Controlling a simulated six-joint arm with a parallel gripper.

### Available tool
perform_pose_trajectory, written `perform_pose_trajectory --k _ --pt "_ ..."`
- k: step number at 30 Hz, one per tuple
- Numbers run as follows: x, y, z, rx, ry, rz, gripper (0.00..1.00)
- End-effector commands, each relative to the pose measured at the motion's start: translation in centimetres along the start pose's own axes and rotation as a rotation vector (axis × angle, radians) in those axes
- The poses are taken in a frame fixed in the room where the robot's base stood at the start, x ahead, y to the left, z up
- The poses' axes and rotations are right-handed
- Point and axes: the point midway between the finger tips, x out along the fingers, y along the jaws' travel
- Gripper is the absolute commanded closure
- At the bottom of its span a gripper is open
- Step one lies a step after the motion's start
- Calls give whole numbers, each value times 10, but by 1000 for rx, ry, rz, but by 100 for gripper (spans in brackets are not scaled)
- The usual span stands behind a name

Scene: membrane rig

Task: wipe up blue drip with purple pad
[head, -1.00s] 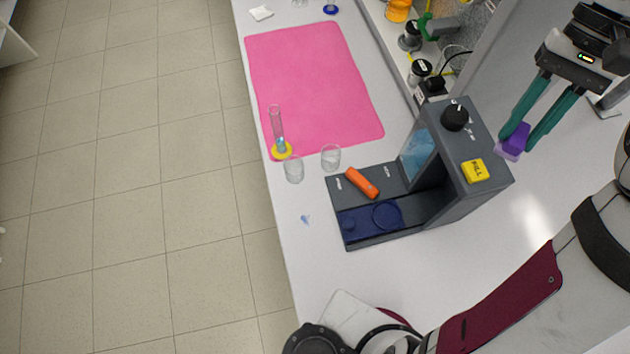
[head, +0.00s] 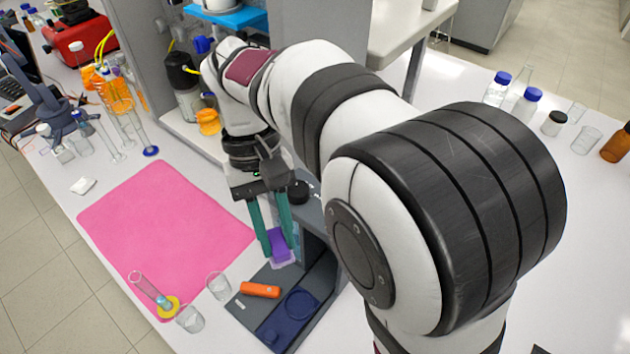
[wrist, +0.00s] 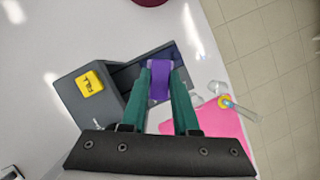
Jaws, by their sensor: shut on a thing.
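My gripper (head: 281,250) is shut on the purple pad (head: 279,240), with one green finger on each side. In the head view the pad is in the air near the grey rig's tower, behind its orange handle. In the wrist view the pad (wrist: 159,82) sits between the fingertips (wrist: 162,66), over the rig's dark base. I cannot make out the blue drip in either current view. The earlier head view has a small blue mark on the white bench, left of the rig's base.
The grey rig (head: 325,262) has an orange handle (head: 260,290) and a blue round recess (head: 300,304). A pink mat (head: 165,230) lies left. Bottles stand behind.

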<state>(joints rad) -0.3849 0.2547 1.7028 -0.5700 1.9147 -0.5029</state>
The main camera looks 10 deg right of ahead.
Motion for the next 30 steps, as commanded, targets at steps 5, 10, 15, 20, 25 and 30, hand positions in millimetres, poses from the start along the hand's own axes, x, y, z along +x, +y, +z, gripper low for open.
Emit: perform_pose_trajectory --k 5,10,15,20,25,30 --pt "52 -40 -12 -341 -7 143 100" --pt "108 -91 -24 -754 -9 313 100" --pt "153 -138 -24 -1090 -6 451 100" --pt "169 -156 -21 -1209 -3 500 100" --pt "174 -157 -23 -1214 -1 502 100" --pt "185 -157 -28 -1214 -2 503 100"
